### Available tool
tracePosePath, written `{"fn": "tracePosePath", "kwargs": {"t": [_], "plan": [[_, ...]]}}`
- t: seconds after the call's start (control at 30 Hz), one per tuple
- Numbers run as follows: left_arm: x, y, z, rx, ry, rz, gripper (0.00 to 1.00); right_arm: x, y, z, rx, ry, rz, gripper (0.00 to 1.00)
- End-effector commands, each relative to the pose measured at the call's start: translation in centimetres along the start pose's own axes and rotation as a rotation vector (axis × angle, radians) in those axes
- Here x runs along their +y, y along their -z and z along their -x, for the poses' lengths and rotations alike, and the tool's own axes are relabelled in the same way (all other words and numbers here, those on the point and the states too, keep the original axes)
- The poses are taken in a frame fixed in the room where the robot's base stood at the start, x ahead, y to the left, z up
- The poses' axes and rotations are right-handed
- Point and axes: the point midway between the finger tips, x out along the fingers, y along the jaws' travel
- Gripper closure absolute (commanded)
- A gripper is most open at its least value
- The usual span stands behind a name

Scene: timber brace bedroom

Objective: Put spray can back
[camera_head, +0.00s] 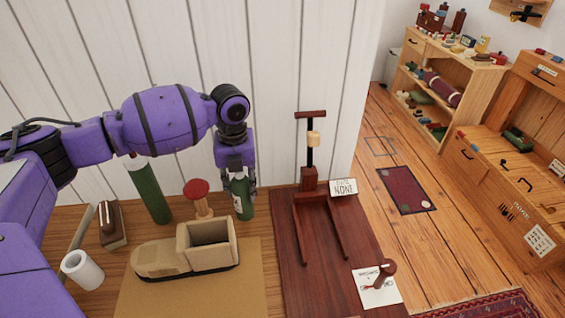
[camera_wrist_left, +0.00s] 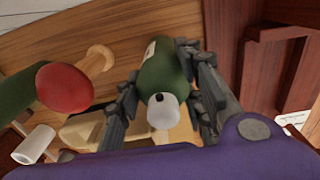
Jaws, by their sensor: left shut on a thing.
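The spray can (camera_head: 242,198) is a small green can with a pale label. In the left wrist view the can (camera_wrist_left: 163,72) shows its white nozzle cap, between the two dark fingers. My left gripper (camera_head: 237,184) is shut on the can from above and behind the tan box-shaped boot. The can is close to upright in the head view; whether its base touches the wooden surface I cannot tell. My right gripper is in neither view.
The tan boot-shaped holder (camera_head: 165,258) stands on a tan mat (camera_head: 250,285). A red-topped wooden knob (camera_head: 196,189) is just left of the can. A dark red board (camera_head: 340,235) is right.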

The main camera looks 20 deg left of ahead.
Motion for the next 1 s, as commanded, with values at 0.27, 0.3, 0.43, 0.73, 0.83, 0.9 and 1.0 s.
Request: {"fn": "tracePosePath", "kwargs": {"t": [0.27,0.3,0.43,0.73,0.83,0.9,1.0], "plan": [[0.0,0.0,-0.2,-0.001,0.0,0.002,0.58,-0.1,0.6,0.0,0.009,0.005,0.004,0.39],[0.0,0.0,-0.2,-0.001,0.0,0.002,0.53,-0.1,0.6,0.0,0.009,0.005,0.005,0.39],[0.0,0.0,-0.2,-0.001,0.0,0.002,0.46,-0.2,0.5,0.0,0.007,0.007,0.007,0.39],[0.0,0.0,0.2,-0.002,0.0,0.001,0.46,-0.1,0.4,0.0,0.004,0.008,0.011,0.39],[0.0,-0.1,1.4,-0.003,0.0,0.001,0.46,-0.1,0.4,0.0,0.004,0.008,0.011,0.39],[0.0,-0.1,2.8,-0.005,0.002,0.002,0.46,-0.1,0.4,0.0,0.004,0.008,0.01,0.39],[0.0,-0.1,5.0,-0.005,0.001,0.002,0.46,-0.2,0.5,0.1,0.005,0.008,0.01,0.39]]}}
